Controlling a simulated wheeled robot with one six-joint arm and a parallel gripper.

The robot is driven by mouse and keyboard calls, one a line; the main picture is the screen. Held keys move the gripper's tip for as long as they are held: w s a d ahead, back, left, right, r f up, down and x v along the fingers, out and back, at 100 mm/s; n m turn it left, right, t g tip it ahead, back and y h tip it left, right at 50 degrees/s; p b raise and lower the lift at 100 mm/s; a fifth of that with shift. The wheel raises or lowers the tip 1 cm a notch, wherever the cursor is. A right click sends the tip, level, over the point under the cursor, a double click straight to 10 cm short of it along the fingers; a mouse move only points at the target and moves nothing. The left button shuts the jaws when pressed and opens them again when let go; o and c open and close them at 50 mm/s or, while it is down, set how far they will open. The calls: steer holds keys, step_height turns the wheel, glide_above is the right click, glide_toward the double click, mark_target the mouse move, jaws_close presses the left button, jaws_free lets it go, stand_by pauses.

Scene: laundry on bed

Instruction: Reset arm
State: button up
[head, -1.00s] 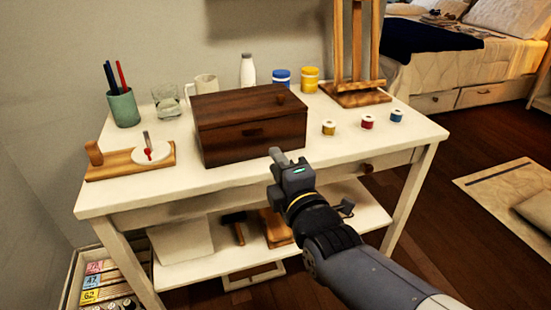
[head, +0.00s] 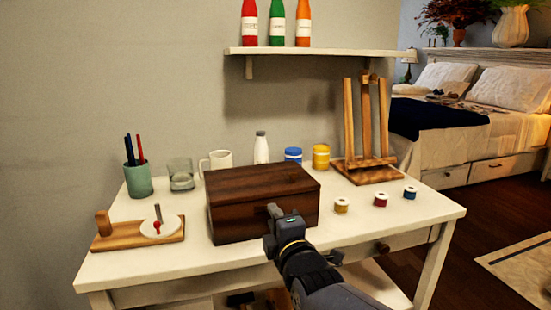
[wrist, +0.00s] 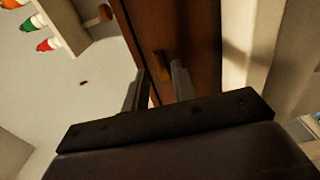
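My gripper (head: 274,212) is in front of the dark wooden box (head: 262,190) on the white table, overlapping the box's front face in the head view. In the wrist view, my gripper (wrist: 158,82) has its two fingers apart with nothing visible between them. A brown wooden surface with a small handle (wrist: 163,65), which looks like the box, shows beyond the fingers. The box lid is down. Whether the fingertips touch the box cannot be told.
The table (head: 415,212) also holds a pen cup (head: 138,181), a glass, a mug (head: 217,161), a bottle, paint jars, an easel-like stand (head: 367,172) and small spools. A wall shelf (head: 330,54) with three bottles hangs above. Open floor and a bed lie to the right.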

steer(key=shift+x, duration=1.05)
